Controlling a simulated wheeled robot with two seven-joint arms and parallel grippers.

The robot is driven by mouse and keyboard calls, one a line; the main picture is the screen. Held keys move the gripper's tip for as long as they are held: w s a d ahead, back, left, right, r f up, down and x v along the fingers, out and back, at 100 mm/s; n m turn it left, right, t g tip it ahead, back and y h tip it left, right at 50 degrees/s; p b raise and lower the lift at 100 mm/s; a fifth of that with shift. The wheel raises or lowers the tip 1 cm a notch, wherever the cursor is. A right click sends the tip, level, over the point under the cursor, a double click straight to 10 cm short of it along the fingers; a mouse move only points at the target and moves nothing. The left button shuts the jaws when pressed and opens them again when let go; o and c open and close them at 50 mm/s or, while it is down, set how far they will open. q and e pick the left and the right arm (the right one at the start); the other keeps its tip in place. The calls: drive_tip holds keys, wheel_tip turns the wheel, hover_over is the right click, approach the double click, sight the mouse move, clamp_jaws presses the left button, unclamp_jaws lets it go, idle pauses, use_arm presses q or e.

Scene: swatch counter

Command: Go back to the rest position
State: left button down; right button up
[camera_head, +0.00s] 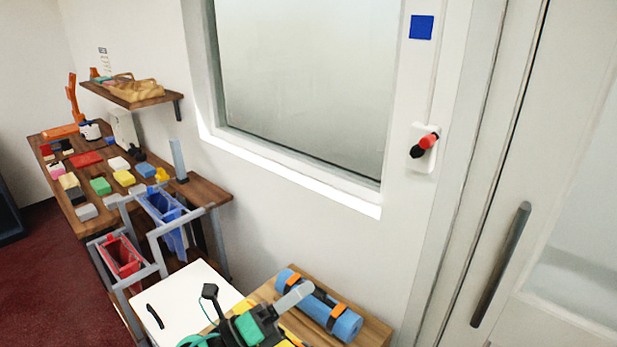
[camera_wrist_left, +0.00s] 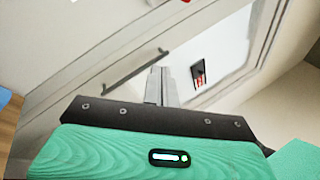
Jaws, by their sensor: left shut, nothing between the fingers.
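My left gripper (camera_head: 305,289) is at the bottom middle of the head view, with a black and green body and grey fingers. Its fingers are together with nothing between them, and they appear in front of the blue roll on the bench. The left wrist view shows the same grey fingers (camera_wrist_left: 160,72) closed, pointing toward a pale door. My right gripper is not in view.
A blue roll with orange straps (camera_head: 336,318) lies on a wooden top beside a white panel (camera_head: 190,296). A red bin (camera_head: 121,257) and a blue bin (camera_head: 162,203) hang near the swatch table (camera_head: 207,193). A door handle (camera_head: 501,265) is at right.

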use_arm(q)
drive_tip(key=w+a+f+n+t+y, duration=0.2)
drive_tip(key=a+n+t+y, duration=0.2)
drive_tip(key=a+n+y, duration=0.45)
drive_tip(key=w+a+f+n+t+y, duration=0.1)
drive_tip(key=a+f+n+t+y, duration=0.3)
drive_tip(key=n, duration=0.8)
drive_tip(key=s+a+f+n+g+y, duration=0.65)
drive_tip(key=f+n, duration=0.35)
drive_tip(key=f, duration=0.2)
drive_tip(key=s+a+f+n+g, duration=0.1)
drive_tip(key=s+f+n+g, duration=0.3)
drive_tip(key=s, duration=0.5)
drive_tip(key=s+a+f+n+g, duration=0.1)
drive_tip(key=s+f+g, duration=0.4)
drive_tip(key=s, duration=0.4)
wheel_tip(320, 180, down, 32)
drive_tip(key=s+a+f+g, duration=0.1)
drive_tip(key=s+f, duration=0.8)
drive_tip(key=s+a+f+g, duration=0.1)
drive_tip(key=s+a+f, duration=0.1)
drive_tip(key=s+f, duration=0.7)
drive_tip(key=shift+s+a+f, duration=0.3)
drive_tip(key=shift+s+f, duration=0.1)
drive_tip(key=shift+s, duration=0.3)
